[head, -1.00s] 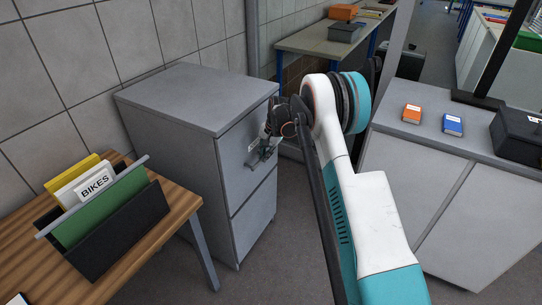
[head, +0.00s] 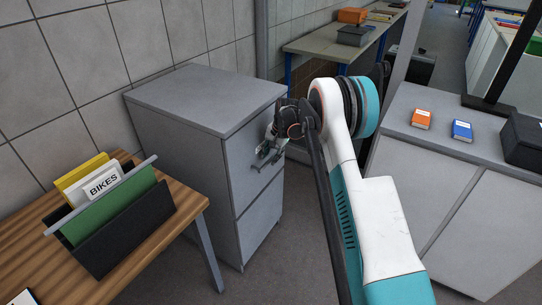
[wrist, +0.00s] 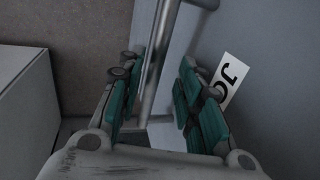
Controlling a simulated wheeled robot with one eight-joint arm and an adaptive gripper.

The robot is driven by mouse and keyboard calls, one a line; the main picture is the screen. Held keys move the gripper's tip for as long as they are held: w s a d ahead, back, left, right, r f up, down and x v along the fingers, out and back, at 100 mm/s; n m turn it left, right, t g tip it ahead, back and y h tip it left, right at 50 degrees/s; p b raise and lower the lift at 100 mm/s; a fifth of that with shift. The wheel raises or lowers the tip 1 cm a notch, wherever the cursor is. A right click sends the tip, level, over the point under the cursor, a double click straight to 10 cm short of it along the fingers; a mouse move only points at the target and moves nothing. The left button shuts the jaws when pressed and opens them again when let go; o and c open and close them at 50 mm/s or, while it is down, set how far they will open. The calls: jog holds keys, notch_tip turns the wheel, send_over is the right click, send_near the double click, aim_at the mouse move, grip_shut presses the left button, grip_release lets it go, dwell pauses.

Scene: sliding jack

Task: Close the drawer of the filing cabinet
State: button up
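The grey filing cabinet (head: 185,130) stands against the tiled wall in the head view. It has an upper drawer (head: 240,150) and a lower drawer (head: 262,213). Both fronts look about flush with the body, with no clear gap. My gripper (head: 270,148) is at the upper drawer's front, by its bar handle (head: 264,164). In the wrist view, the metal handle (wrist: 157,55) runs between the spread green-padded fingers of my gripper (wrist: 163,100). The fingers are apart and not clamped on the bar. A white label (wrist: 232,80) with partly visible letters is on the drawer front.
A wooden table (head: 28,245) with a file holder (head: 125,230) stands left of the cabinet. Open floor lies before the cabinet.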

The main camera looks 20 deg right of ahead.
jog(key=v, duration=1.2)
jog(key=shift+f, duration=0.1)
jog(key=s+a+r+n+t+h, duration=0.1)
jog(key=s+a+r+n, duration=0.15)
jog(key=s+r, duration=0.8)
jog(key=s+a+r+n+t, duration=0.15)
jog(key=s+a+r, duration=0.25)
jog(key=s+r, duration=0.6)
jog(key=s+a+f+n, duration=0.1)
jog(key=s+n, duration=0.1)
jog(key=s, duration=0.6)
jog(key=s+a+f+n+t, duration=0.1)
jog(key=s+f+n, duration=0.1)
jog(key=s, duration=0.6)
jog(key=s+a+f+n+t+h, duration=0.1)
jog(key=s, duration=0.8)
jog(key=shift+f+n, duration=0.2)
jog(key=shift+n, duration=0.2)
